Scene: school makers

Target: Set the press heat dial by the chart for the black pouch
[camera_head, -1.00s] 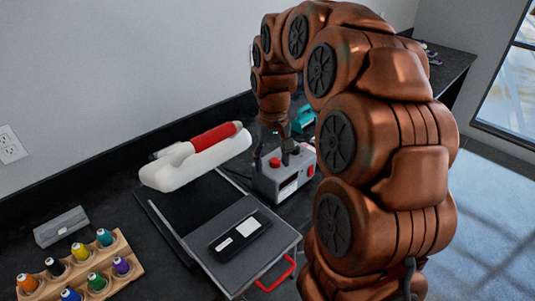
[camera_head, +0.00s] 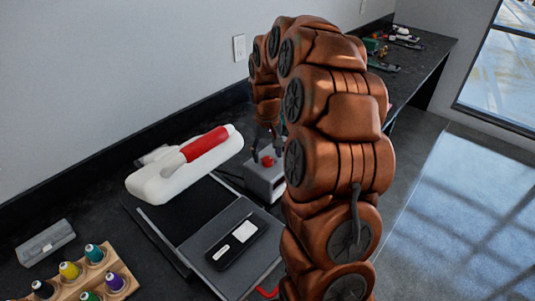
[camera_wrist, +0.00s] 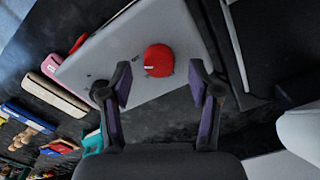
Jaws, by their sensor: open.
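A grey control box (camera_head: 262,181) with a round red dial (camera_head: 267,160) on top stands beside the press (camera_head: 190,250). In the wrist view the red dial (camera_wrist: 159,60) shows a small white mark on its left side. My gripper (camera_wrist: 158,80) is open, its two dark fingers either side of the dial's line, with the dial just past the fingertips. In the head view my gripper (camera_head: 266,146) is above the box. The black pouch (camera_head: 237,243), with white labels, lies on the grey press plate. I cannot make out a chart.
A wooden rack (camera_head: 70,291) of coloured thread spools and a grey block (camera_head: 45,243) are at left. Other items lie far along the bench.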

